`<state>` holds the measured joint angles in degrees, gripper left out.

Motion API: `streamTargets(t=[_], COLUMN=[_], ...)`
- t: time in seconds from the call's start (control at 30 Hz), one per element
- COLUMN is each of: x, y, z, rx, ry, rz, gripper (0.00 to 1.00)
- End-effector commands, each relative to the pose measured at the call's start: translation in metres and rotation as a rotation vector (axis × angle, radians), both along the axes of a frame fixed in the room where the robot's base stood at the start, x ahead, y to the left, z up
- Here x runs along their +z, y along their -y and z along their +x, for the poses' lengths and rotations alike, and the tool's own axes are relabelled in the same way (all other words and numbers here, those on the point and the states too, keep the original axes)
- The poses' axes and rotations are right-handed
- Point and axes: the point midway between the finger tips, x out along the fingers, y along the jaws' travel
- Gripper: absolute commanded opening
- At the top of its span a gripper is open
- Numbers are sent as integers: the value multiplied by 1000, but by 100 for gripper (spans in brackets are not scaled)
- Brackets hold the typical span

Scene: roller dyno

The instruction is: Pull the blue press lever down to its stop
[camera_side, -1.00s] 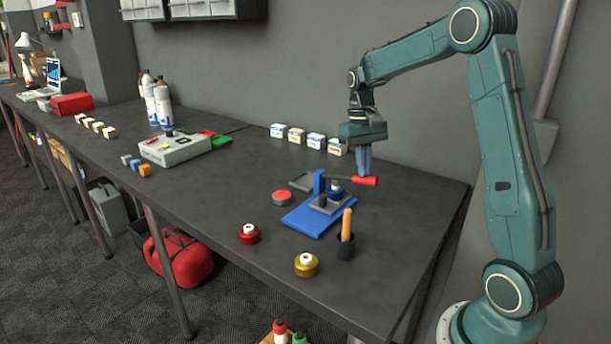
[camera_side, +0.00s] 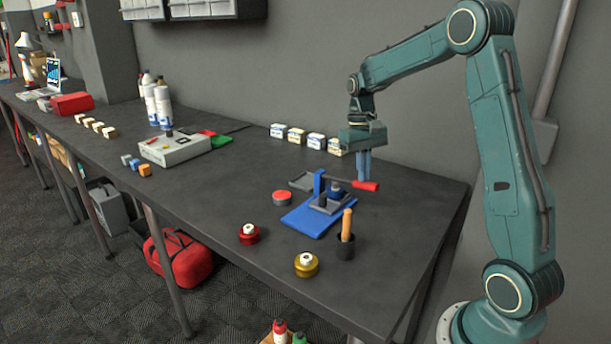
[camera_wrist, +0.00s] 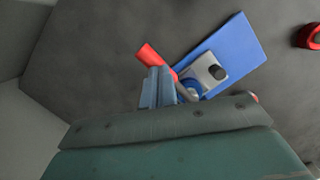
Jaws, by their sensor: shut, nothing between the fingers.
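The blue press (camera_side: 319,184) stands on a blue base plate (camera_side: 308,219) near the right end of the bench. Its lever is a grey bar with a red handle (camera_side: 365,186) reaching right, tilted slightly down to the right. My gripper (camera_side: 364,180) is shut and empty, pointing down, with its blue fingertips at the red handle; whether they touch cannot be told. In the wrist view the shut fingers (camera_wrist: 158,72) lie beside the red handle (camera_wrist: 154,58), and the base plate (camera_wrist: 235,50) shows to the right. The gripper body hides part of the press there.
A black cup with a wooden-handled tool (camera_side: 346,240) stands in front of the press. A red knob-topped part (camera_side: 249,234), a gold one (camera_side: 306,264) and a red-topped puck (camera_side: 282,198) are nearby. Several small boxes (camera_side: 297,135) line the wall behind. The bench's right end is clear.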

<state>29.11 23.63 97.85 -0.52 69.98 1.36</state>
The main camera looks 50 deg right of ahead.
Motion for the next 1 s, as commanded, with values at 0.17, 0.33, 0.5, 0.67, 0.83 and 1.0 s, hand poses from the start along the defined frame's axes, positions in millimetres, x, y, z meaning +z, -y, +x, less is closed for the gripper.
streamTargets(t=[0.17, 0.33, 0.5, 0.67, 0.83, 1.0], x=[5, 14, 23, 32, 42, 52], y=[0, 0, 0, 0, 0, 0], z=[0, 0, 0, 0, 0, 0], rx=[0, 0, 0, 0, -1, -1], ry=[0, 1, 2, 1, 1, 1], rz=[0, 0, -1, 0, -1, -1], gripper=[0, 0, 0, 0, 0, 0])
